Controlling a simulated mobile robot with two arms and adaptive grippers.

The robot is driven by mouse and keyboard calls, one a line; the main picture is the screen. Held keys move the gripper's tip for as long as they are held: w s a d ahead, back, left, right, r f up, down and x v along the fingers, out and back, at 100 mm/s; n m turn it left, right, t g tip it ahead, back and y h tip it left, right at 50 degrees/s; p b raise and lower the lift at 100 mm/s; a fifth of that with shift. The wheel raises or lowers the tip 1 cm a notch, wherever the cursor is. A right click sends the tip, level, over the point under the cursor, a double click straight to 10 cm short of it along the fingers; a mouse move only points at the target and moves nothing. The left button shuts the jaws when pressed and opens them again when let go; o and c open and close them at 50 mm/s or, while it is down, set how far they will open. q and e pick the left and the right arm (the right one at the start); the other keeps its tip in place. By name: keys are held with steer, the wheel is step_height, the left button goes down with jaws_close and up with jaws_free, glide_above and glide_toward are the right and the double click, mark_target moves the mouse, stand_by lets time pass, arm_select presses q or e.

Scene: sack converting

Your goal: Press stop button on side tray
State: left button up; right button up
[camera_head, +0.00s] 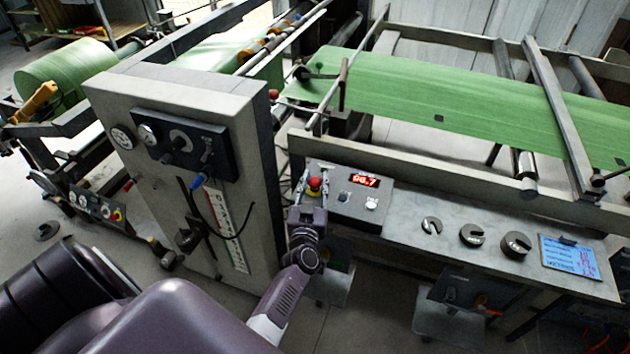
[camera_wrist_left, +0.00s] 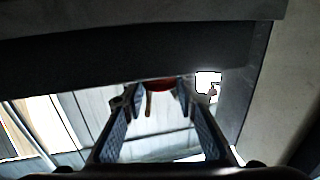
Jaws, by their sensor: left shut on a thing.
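The red stop button (camera_head: 315,183) is a round mushroom head on the left part of a grey control box (camera_head: 347,212), at the left end of the side tray (camera_head: 396,238). My left gripper (camera_head: 314,187) is at the box with its two fingers on either side of the button, shut on it. In the left wrist view the red button (camera_wrist_left: 160,85) shows between the fingertips, partly cut off by a dark edge above. I cannot tell whether the button is pressed in. My right gripper is not in view.
Several slotted weights (camera_head: 472,236) and a blue clipboard (camera_head: 569,257) lie farther right on the tray. A tall grey cabinet (camera_head: 188,95) stands close left of my arm. Green sheet (camera_head: 440,95) runs behind.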

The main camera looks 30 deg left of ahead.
arm_select(q)
jaws_close()
steer(key=shift+f, duration=0.1)
steer(key=shift+s+f, duration=0.1)
steer(key=shift+f, duration=0.35)
steer(key=o, duration=1)
jaws_free()
steer(key=shift+o, duration=0.2)
steer(key=shift+v, duration=3.7)
